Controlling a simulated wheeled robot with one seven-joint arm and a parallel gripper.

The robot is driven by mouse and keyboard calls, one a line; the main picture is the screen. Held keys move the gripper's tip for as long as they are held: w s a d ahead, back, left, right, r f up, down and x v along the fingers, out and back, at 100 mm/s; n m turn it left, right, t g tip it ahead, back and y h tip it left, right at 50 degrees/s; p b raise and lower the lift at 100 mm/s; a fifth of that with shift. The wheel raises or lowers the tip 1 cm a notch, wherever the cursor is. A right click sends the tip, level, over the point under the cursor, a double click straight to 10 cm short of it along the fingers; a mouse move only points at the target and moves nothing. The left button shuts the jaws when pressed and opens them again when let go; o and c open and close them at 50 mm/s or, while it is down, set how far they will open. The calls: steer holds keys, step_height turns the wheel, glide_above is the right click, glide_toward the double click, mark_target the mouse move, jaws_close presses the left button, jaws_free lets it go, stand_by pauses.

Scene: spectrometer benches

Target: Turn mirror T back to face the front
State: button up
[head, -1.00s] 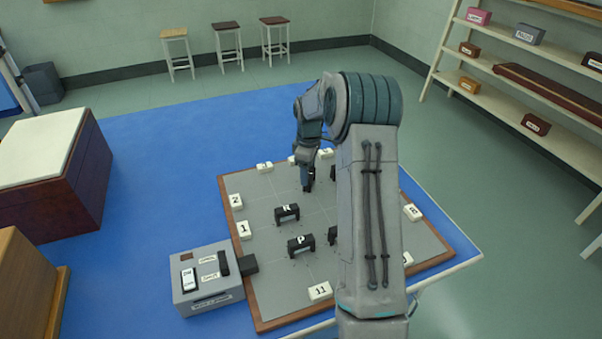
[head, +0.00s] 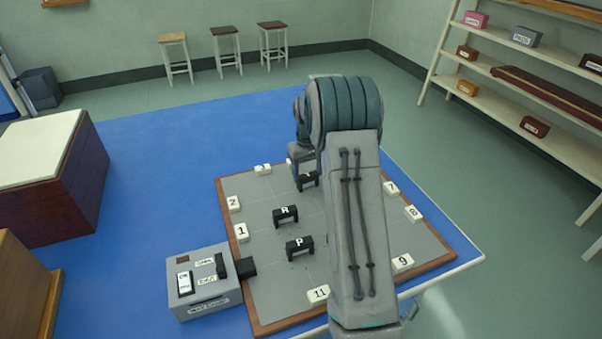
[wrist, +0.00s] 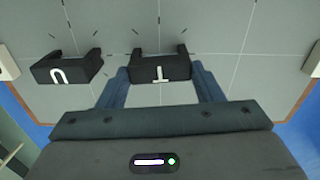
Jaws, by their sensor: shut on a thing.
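Mirror T (wrist: 160,68) is a black bracket with a white T on top. In the wrist view it sits between the two fingers of my gripper (wrist: 160,82), which is shut on it. Its two short arms point to the top of that picture. In the head view mirror T (head: 308,181) shows at the far part of the grey board (head: 262,285), partly under my wrist.
Mirror U (wrist: 65,68) stands left of T in the wrist view, slightly askew. Mirrors R (head: 285,216) and P (head: 299,248) stand nearer on the board. Numbered white blocks line its edges. A grey switch box (head: 205,285) stands at the board's left.

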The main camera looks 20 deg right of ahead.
mark_target(310, 175)
steer(key=shift+s+d+f+m, duration=0.2)
steer(key=shift+s+m, duration=0.1)
steer(key=shift+m, duration=0.3)
steer(key=o, duration=1)
steer(key=shift+r, duration=0.1)
steer(key=shift+a, duration=0.1)
step_height(310, 175, up, 14)
steer(key=shift+f, duration=0.1)
